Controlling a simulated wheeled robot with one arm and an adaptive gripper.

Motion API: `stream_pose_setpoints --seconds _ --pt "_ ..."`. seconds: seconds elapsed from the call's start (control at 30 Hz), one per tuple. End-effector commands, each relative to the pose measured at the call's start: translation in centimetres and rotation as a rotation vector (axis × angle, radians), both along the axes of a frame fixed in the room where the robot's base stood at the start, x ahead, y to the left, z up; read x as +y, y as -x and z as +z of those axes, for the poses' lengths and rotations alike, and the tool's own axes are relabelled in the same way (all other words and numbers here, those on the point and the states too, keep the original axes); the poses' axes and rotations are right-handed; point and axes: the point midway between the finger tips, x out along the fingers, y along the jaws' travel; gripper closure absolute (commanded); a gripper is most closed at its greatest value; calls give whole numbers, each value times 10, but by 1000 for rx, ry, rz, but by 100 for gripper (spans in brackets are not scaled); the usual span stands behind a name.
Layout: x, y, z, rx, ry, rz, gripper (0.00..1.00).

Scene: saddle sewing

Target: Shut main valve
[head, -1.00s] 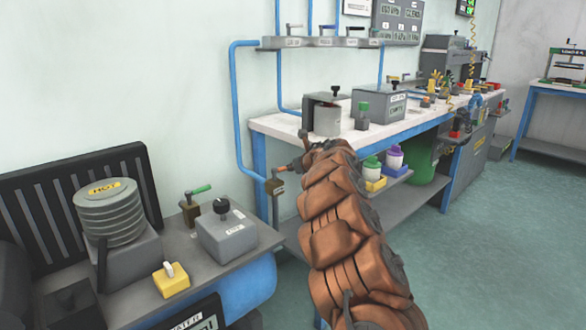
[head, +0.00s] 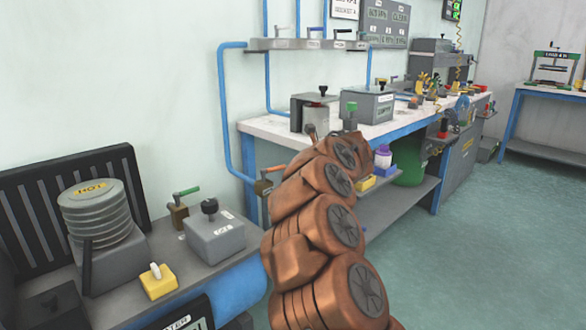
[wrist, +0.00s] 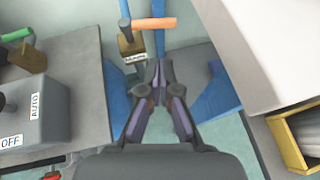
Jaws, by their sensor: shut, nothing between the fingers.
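The main valve is a brass body (head: 263,187) on the blue pipe, left of my arm in the head view. Its orange handle (head: 273,168) points right, crosswise to the pipe. In the wrist view the brass body (wrist: 131,44) has a small white label, hard to read, and the orange handle (wrist: 150,25) lies level across the top. My gripper (wrist: 161,76) is shut and empty, with its tips below and slightly right of the valve in that view, apparently not touching the handle. My arm hides the gripper in the head view.
A green-handled brass valve (head: 180,213) and a grey switch box (head: 214,236) stand on the left bench. The box shows close at left in the wrist view (wrist: 35,105). The white-topped bench (head: 268,130) is behind my arm. Open floor (head: 480,235) lies right.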

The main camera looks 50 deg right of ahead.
Motion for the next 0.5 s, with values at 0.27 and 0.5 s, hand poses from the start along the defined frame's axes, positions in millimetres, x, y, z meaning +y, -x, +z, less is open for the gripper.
stream_pose_setpoints --seconds 0.27,0.5 --pt "5 24 14 1 4 -4 100" --pt "13 26 -1 -46 -22 28 100"
